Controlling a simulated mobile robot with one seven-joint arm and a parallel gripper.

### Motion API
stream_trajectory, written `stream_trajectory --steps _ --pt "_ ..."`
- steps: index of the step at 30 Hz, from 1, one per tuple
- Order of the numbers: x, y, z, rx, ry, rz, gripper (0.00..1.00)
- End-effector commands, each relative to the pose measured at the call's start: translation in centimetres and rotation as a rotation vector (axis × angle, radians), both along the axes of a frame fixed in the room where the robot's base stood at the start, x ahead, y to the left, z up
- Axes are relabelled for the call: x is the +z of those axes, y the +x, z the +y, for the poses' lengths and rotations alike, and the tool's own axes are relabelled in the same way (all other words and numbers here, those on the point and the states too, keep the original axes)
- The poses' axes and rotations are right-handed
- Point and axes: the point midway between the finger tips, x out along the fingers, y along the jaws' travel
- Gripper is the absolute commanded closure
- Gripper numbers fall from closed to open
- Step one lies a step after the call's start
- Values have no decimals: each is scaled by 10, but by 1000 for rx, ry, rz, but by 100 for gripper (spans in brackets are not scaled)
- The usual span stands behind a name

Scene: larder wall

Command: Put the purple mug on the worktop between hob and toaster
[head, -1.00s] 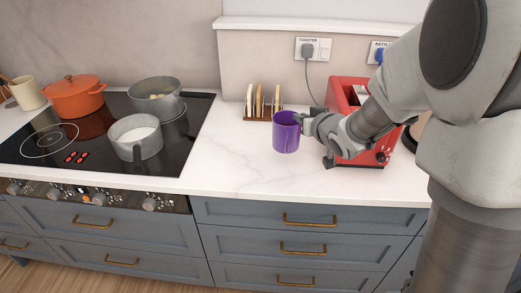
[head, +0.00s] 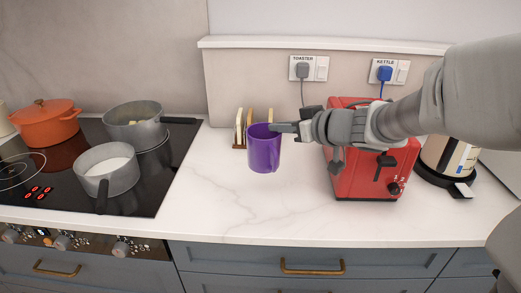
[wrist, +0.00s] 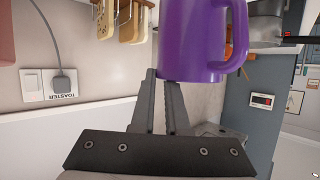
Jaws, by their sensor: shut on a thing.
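The purple mug (head: 264,149) is upright over the white worktop (head: 225,200), between the hob (head: 140,178) on the left and the red toaster (head: 372,175) on the right. My gripper (head: 285,128) reaches in from the right and is shut on the mug near its rim. In the wrist view the mug (wrist: 193,40) is at the tips of the fingers, its handle at the right. I cannot tell whether the mug's base touches the worktop.
A toast rack (head: 240,132) with slices stands just behind the mug. Two grey pans and an orange pot (head: 45,124) stand on the hob. A kettle (head: 446,160) is right of the toaster. The worktop's front is clear.

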Motion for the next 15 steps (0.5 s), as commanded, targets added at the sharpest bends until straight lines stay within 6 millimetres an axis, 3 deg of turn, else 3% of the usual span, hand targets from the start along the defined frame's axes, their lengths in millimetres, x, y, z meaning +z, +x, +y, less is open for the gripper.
stream_trajectory --steps 1,6,15 --pt "-13 0 0 0 2 1 100" --pt "-43 0 0 0 3 1 100" --pt "-63 0 0 0 2 -1 100"
